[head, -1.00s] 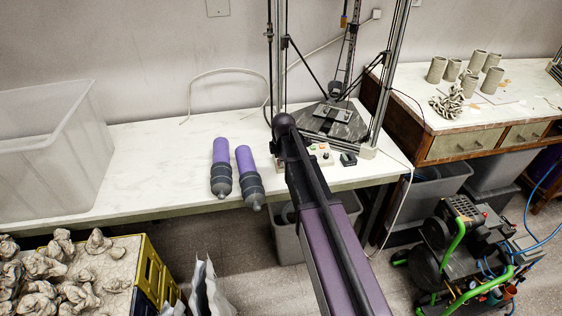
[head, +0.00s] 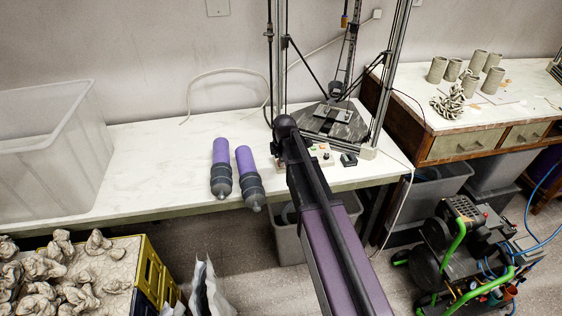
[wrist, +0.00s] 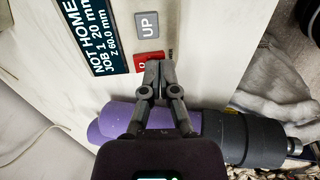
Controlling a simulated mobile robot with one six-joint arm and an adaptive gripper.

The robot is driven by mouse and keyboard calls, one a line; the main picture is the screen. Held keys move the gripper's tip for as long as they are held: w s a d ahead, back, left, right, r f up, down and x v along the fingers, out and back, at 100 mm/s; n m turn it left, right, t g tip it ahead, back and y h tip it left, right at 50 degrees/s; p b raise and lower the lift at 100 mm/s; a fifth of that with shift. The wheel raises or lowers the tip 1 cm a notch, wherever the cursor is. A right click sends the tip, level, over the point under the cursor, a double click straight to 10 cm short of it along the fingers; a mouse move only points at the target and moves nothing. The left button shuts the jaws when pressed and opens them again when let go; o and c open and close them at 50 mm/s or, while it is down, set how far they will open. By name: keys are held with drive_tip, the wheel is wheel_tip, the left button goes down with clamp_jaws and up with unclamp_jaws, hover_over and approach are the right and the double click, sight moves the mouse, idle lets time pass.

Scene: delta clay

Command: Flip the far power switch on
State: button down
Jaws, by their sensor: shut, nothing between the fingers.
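In the wrist view my gripper (wrist: 158,72) is shut and empty, its fingertips together. They are over or beside the lower right part of a red button or switch (wrist: 148,60), partly covering it; I cannot tell whether they touch it. A grey UP button (wrist: 147,25) sits just above on the same pale panel, beside a dark display (wrist: 88,32) reading NOT HOME. In the head view the pale control box (head: 322,153) shows partly behind my arm, and my gripper is hidden. No switch can be clearly identified as the far power switch.
Two purple and grey cartridges (head: 221,165) (head: 247,172) lie left of my arm; one shows below my fingers (wrist: 215,135). A delta printer (head: 335,122) stands behind the box, a small black box (head: 348,159) to its right. A clear bin (head: 60,150) stands left; the bench middle is clear.

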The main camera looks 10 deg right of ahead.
drive_tip(key=shift+r+p, duration=0.4)
drive_tip(key=shift+r, duration=0.15)
drive_tip(key=shift+r, duration=0.1)
drive_tip(key=p+v, duration=0.2)
drive_tip(key=shift+s+r+p, duration=0.35)
drive_tip(key=shift+s+p, duration=0.05)
drive_tip(key=s+p+v, duration=0.2)
drive_tip(key=p+v, duration=0.7)
drive_tip(key=v, duration=0.1)
drive_tip(key=shift+s+p, duration=0.2)
drive_tip(key=shift+p, duration=0.2)
drive_tip(key=shift+d, duration=0.1)
drive_tip(key=shift+s, duration=0.1)
idle(0.5)
drive_tip(key=s+d+m+g, duration=0.2)
drive_tip(key=s+m, duration=1.6)
drive_tip(key=s, duration=0.1)
drive_tip(key=shift+s+g, duration=0.15)
drive_tip(key=shift+g, duration=0.15)
